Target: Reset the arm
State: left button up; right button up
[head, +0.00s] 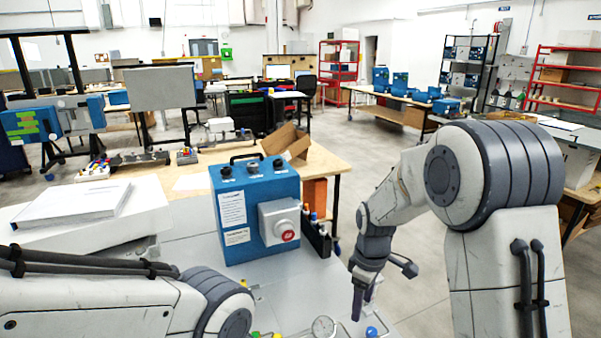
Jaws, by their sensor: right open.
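My right arm comes in from the right and bends down. Its gripper (363,296) points downward over the front right edge of the grey table, open, with nothing seen between its fingers. My left arm lies across the lower left of the head view, and its gripper is out of the picture. A blue analyser box (252,207) with a black handle, white labels and a grey block with a red knob stands upright on the table, left of the right gripper and apart from it.
A round gauge (323,327) and a blue knob (371,332) sit at the bottom edge near the right gripper. A white flat box (73,205) lies at the left. An open cardboard box (287,143) stands behind the analyser. Open floor lies between the table and my right arm.

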jog(key=s+a+r+m, duration=0.1)
jog(key=s+a+r, duration=0.2)
jog(key=s+a, duration=0.3)
jog(key=s+a+r, duration=0.4)
jog(key=s+a, duration=0.1)
jog(key=s, duration=0.3)
jog(key=s+a+r+m, duration=0.1)
jog(key=s+m, duration=0.1)
jog(key=s, duration=1)
jog(key=shift+y, duration=0.4)
jog(key=shift+w, duration=0.2)
